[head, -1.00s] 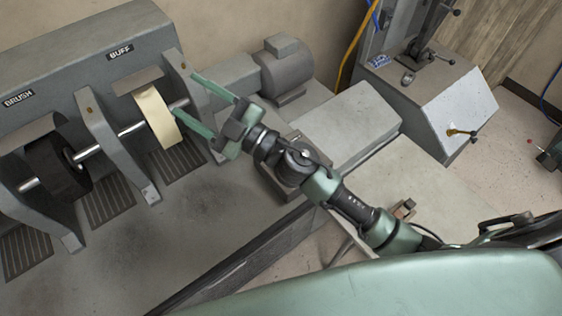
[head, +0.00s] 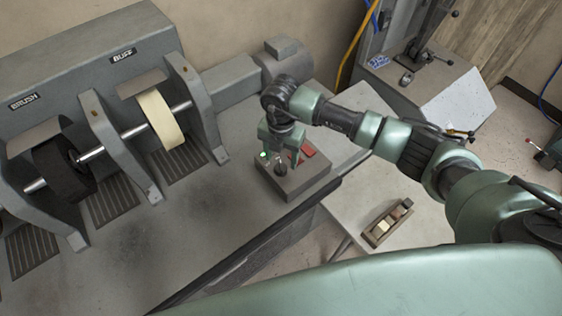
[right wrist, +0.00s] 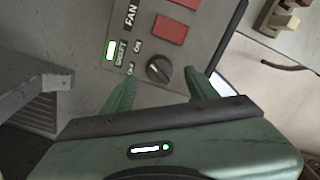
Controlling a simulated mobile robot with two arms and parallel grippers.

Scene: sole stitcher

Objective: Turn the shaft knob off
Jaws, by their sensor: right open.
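The shaft knob (right wrist: 159,69) is a round black dial on a grey control box, beside the SHAFT label and the ON and OFF marks. In the head view the knob (head: 281,166) shows below my right gripper. The control box (head: 292,188) sits at the bench's front edge, with a lit green lamp (head: 263,155) and red switches (head: 308,151). My right gripper (right wrist: 160,85) is open and points down at the box, its fingers on either side of the knob. I cannot tell whether they touch it. My left gripper is not in view.
The machine with the black brush wheel (head: 62,170) and pale buff wheel (head: 160,120) stands to the left. A motor (head: 284,66) is behind the box. A side table with a small tray (head: 388,222) is to the right. Bare bench lies left of the box.

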